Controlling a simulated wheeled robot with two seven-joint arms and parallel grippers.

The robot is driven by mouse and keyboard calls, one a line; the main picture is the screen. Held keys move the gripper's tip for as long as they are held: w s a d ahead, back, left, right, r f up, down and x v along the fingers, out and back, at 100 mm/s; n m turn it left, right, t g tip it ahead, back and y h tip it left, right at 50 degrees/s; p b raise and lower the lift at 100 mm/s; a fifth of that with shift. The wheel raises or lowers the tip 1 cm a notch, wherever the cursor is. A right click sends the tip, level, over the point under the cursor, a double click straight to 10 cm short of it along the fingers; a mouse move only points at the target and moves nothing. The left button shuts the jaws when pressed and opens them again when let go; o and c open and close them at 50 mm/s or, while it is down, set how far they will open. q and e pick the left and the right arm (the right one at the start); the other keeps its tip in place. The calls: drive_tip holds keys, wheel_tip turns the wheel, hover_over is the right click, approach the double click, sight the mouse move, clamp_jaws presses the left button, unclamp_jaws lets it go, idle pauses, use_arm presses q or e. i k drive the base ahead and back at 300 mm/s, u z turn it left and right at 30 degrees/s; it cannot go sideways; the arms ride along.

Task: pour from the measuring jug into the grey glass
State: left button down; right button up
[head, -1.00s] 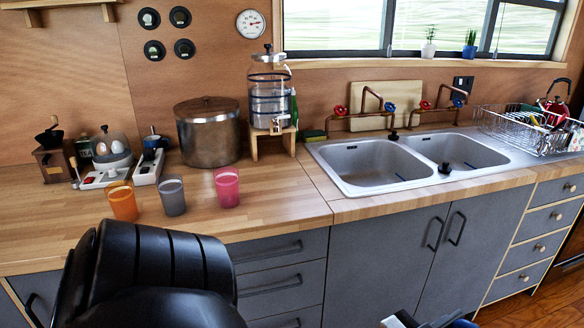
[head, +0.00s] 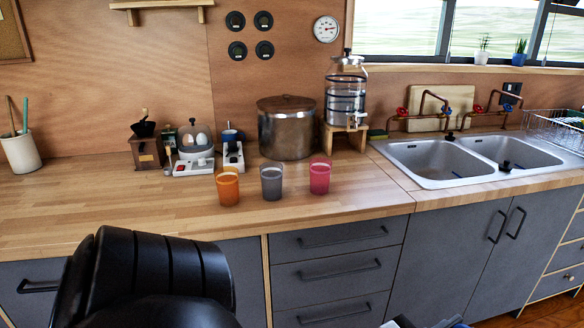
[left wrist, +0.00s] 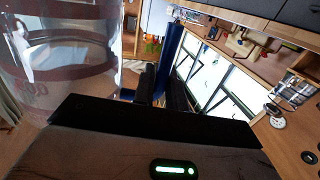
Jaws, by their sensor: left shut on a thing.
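The grey glass (head: 271,182) stands upright on the wooden counter, between an orange glass (head: 228,186) and a pink glass (head: 320,177). The clear measuring jug (left wrist: 65,65) with red markings fills the left of the left wrist view. My left gripper (left wrist: 162,88) is shut on the jug, apparently at its blue handle (left wrist: 173,45). The jug and the left gripper's fingers do not show in the head view, where only my black arm is visible at the bottom left. I cannot see the jug's contents clearly. My right gripper is not recognisable in either view.
Behind the glasses stand an egg cooker (head: 196,150), a large metal pot (head: 287,128) and a water dispenser (head: 346,95). A coffee grinder (head: 147,148) stands further left. The double sink (head: 436,165) is at the right.

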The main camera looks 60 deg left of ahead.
sight(271, 173)
drive_tip(key=u, duration=1.3)
